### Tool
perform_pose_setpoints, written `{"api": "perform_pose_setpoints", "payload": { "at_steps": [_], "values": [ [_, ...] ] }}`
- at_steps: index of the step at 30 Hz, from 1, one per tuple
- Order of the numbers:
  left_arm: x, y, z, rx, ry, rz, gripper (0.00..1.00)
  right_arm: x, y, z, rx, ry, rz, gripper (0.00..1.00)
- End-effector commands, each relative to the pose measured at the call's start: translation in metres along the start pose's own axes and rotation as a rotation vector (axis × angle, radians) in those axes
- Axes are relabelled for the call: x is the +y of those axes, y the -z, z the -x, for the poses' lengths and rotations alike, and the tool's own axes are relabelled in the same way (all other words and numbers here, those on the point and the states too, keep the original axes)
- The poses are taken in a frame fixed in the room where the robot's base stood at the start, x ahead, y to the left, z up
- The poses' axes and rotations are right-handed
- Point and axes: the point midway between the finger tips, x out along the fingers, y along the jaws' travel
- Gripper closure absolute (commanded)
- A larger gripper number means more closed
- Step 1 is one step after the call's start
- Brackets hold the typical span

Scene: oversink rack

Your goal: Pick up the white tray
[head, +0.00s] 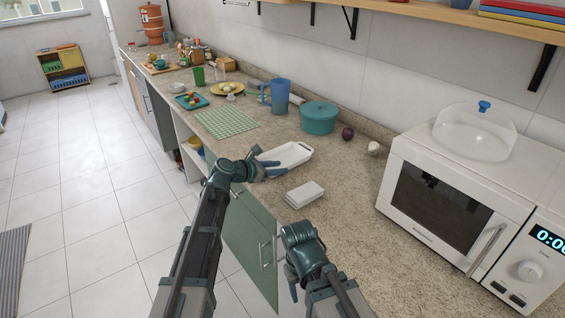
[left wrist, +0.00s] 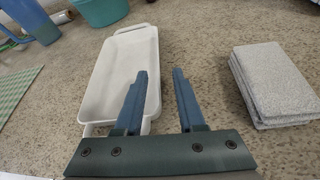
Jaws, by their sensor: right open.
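The white tray (head: 293,153) lies on the speckled counter, shallow and rectangular, with a handle at its near end. It also shows in the left wrist view (left wrist: 120,65), left of centre. My left gripper (head: 272,168) is at the tray's near left end in the head view. In the left wrist view its fingers (left wrist: 160,74) are apart, the left one in front of the tray's near right part, the right one over bare counter. I cannot tell whether they touch the tray. My right gripper (head: 291,282) is lower, near the counter's front edge, open and away from the tray.
A stack of pale folded cloths (head: 305,194) lies right of the tray, also in the left wrist view (left wrist: 275,82). A teal pot (head: 318,119) and a blue pitcher (head: 278,97) stand behind it. A green checked mat (head: 226,122) lies left. A microwave (head: 440,200) stands right.

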Motion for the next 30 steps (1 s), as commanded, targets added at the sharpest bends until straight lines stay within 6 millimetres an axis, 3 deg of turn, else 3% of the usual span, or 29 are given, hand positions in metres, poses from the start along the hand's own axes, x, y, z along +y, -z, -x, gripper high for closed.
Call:
{"api": "perform_pose_setpoints", "payload": {
  "at_steps": [10,18,24,30],
  "values": [
    [0.004,-0.002,-0.046,0.000,0.001,-0.001,0.61,-0.002,0.001,-0.015,0.000,0.000,0.000,0.43],
    [0.003,-0.004,-0.049,0.000,0.000,0.000,0.61,-0.001,0.001,-0.015,0.000,0.000,0.000,0.43],
    [0.003,-0.004,-0.049,0.000,0.000,0.000,0.97,-0.001,0.001,-0.015,0.000,0.000,0.000,0.43],
    [0.003,-0.004,-0.049,0.000,0.000,0.000,1.00,-0.001,0.001,-0.015,0.000,0.000,0.000,0.43]
  ]
}}
